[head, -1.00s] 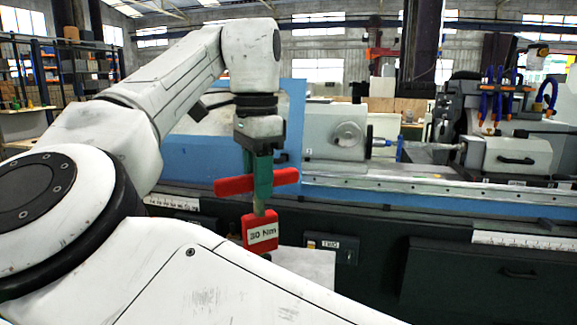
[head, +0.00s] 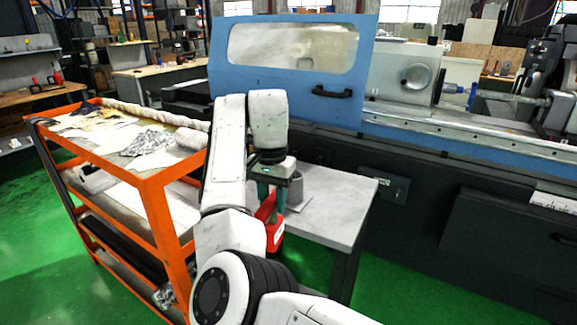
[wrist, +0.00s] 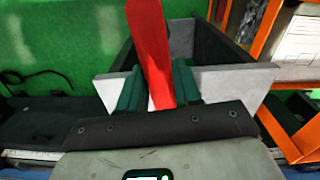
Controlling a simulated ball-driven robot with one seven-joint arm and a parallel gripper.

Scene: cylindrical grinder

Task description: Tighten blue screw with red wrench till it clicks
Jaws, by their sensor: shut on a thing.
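My gripper (head: 270,188) is shut on the red wrench (head: 273,212) beside the front left of a small grey table. In the wrist view, the red wrench (wrist: 150,50) stands up between the two green fingers (wrist: 157,88) of my gripper. The wrench's lower end is partly hidden by my arm in the head view. A small blue part (head: 472,96) sits by the grinder's headstock at right, far from my gripper. I cannot tell whether it is the blue screw.
An orange shelf cart (head: 160,215) stands close at left. The grinder's blue door (head: 290,95) is behind. Green floor (head: 400,285) is clear at front right.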

